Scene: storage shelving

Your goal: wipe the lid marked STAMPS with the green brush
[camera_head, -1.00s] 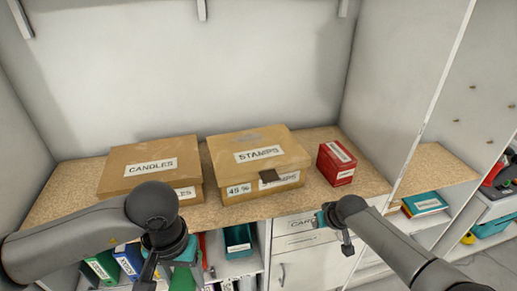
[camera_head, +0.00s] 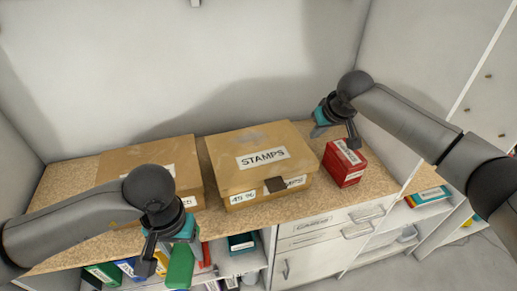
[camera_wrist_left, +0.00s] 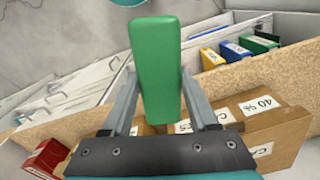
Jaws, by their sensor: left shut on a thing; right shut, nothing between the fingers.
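The cardboard box with the STAMPS lid (camera_head: 228,170) stands on the wooden counter, lid on, with a faint grey smudge towards the lid's back. My left gripper (camera_head: 165,262) is shut on the green brush (camera_head: 181,270), low in front of the counter and left of the STAMPS box. In the left wrist view the brush (camera_wrist_left: 157,70) shows as a green block between the fingers; its bristles cannot be made out. My right gripper (camera_head: 337,130) is shut and empty, above the counter behind the red box, right of the STAMPS box.
A CANDLES box (camera_head: 118,168) stands left of the STAMPS box, partly hidden by my left arm. A red box (camera_head: 344,165) stands to its right. Binders (camera_head: 104,272) fill the shelf below. Cabinet walls close in the counter's back and sides.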

